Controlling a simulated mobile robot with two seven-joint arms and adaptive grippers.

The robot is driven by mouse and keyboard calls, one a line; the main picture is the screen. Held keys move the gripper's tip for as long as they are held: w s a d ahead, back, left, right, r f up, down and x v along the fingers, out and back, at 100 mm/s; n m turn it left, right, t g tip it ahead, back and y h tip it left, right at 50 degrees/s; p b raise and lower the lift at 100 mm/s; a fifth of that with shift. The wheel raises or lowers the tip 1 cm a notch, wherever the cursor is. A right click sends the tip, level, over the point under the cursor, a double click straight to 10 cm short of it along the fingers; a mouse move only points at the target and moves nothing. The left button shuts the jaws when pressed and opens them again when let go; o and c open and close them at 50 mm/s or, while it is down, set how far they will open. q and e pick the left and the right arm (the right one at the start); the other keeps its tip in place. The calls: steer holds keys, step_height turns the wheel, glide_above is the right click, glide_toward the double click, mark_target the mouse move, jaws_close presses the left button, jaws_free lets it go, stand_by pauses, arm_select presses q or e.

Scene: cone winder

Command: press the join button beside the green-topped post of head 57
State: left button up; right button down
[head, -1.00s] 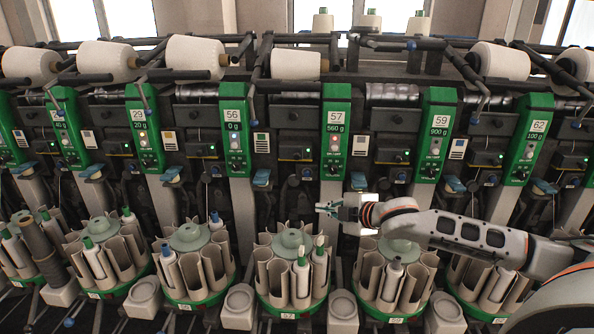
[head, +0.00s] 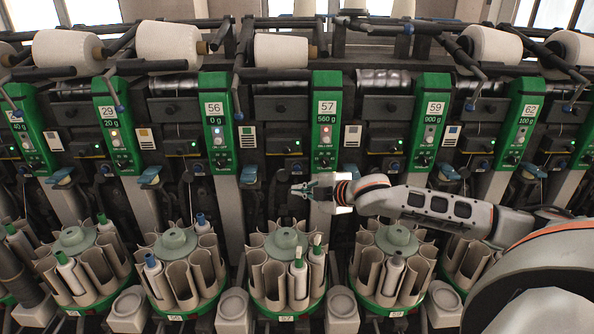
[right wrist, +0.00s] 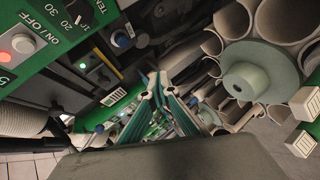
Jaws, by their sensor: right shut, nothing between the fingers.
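The green-topped post of head 57 (head: 327,88) stands near the middle of the head view, with a "560 g" display and a lit red button (head: 326,130) on its face. To its left is a dark box with a small green light (head: 297,143). A similar box (head: 386,146) is to its right. My right gripper (head: 305,189) is shut and empty, in front of the grey lower part of the post. In the right wrist view its teal fingers (right wrist: 158,80) come together, apart from a dark box with a green light (right wrist: 83,66). I cannot tell which button is the join button.
Round magazines of tubes (head: 290,240) stand below the posts. One magazine's pale green hub (right wrist: 252,72) is close at right in the right wrist view. White cones (head: 282,48) rest along the top. Neighbouring posts 56 (head: 214,95) and 59 (head: 434,95) flank head 57.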

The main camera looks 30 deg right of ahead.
mark_target(297, 168)
steer(key=w+d, duration=0.4)
steer(key=w, duration=0.2)
steer(key=shift+w, duration=0.4)
stand_by(0.8)
steer(key=shift+d+p, duration=0.1)
steer(key=shift+p, duration=0.25)
steer(key=shift+w+d+p, duration=0.2)
steer(key=shift+w+p, duration=0.2)
steer(key=shift+p, duration=0.2)
